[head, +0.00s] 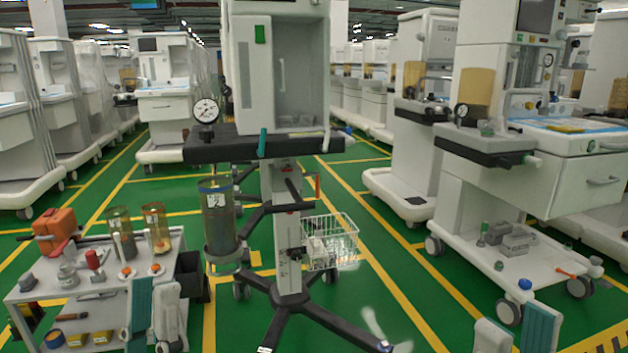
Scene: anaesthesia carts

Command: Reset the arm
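My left gripper (154,284) is low at the left, in front of the small tool cart (190,243). Its two fingers, one showing a teal pad, point up and stand apart with nothing between them. My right gripper (516,312) is at the bottom right edge, in front of the right anaesthesia machine. Its fingers also point up, apart and empty. Most of both arms is out of view.
A central machine stand (288,235) on spread black legs carries a gauge (206,111), a cylinder (219,215) and a wire basket (330,240). A large white machine (500,190) stands at right. Green floor is free between them.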

